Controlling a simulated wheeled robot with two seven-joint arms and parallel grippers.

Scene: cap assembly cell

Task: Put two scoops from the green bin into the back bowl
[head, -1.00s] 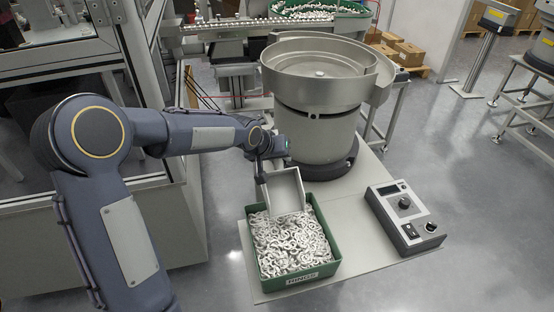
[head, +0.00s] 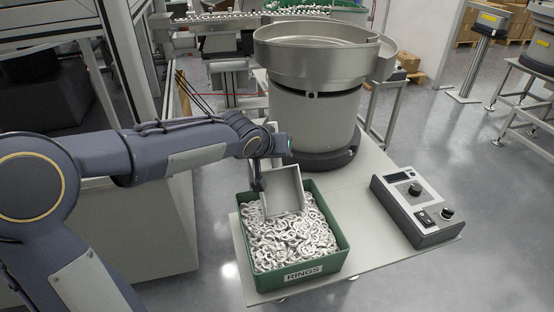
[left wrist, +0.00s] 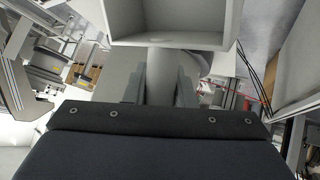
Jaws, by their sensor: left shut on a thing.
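The green bin (head: 343,262), labelled RINGS, stands on the front of the table, filled with white rings. My left gripper (head: 257,178) is above its back left corner, shut on the handle of a grey box-shaped scoop (head: 284,190). The scoop is tilted at the back of the bin with its open side toward the camera; no rings show inside. Whether its lower edge touches the rings is unclear. In the left wrist view the scoop (left wrist: 172,40) is ahead of the fingers (left wrist: 162,88). A large metal feeder bowl (head: 318,50) stands behind the bin. My right gripper is not in view.
A control box (head: 415,210) with knobs sits on the table right of the bin. A conveyor (head: 240,20) carrying small parts runs behind the feeder bowl. A machine frame stands at left. Another feeder (head: 540,58) is on a stand at the right edge. Bare tabletop (head: 350,200) lies between bin and control box.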

